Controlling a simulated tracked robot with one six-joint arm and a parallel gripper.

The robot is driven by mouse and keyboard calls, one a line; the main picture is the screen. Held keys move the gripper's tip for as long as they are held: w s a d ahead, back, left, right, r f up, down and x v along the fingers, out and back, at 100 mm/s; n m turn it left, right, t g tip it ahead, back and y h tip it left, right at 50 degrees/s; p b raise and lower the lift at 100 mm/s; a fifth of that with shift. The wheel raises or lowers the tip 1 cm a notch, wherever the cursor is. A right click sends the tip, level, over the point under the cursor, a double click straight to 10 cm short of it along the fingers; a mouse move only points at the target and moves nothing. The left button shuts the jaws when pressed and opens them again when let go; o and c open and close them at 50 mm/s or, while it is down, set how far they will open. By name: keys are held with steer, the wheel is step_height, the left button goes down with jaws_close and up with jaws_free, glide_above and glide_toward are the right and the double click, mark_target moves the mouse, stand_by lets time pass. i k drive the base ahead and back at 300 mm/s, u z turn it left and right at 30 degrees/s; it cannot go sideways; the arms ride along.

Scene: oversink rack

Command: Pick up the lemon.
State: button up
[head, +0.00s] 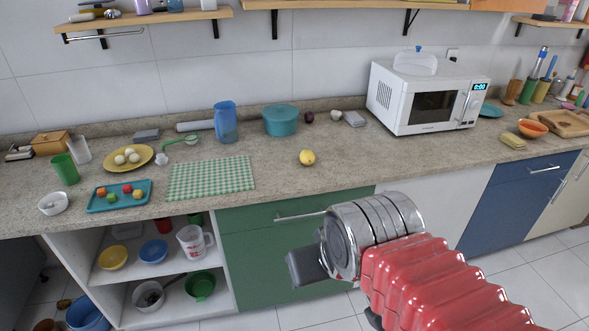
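The lemon (307,157) is small and yellow. It lies alone on the beige stone counter (330,173), near the middle of the head view, to the right of a green checked cloth. My gripper (303,268) is at the end of my red and silver arm, low in front of the green cabinet. It is in front of and below the counter edge, apart from the lemon. Only a dark part of it shows beside the silver wrist, and its fingers cannot be made out.
The green checked cloth (211,178) and a teal pot (280,120) are left of and behind the lemon. A white microwave (425,97) stands at the right. A blue pitcher (225,122) stands behind the cloth. The counter right around the lemon is clear.

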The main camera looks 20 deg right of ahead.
mark_target(307, 157)
steer(key=u, duration=0.3)
steer(key=k, duration=0.7)
steer(key=u, duration=0.75)
steer(key=i, duration=1.6)
steer(key=z, duration=0.85)
steer(key=i, duration=0.6)
steer(key=z, duration=0.4)
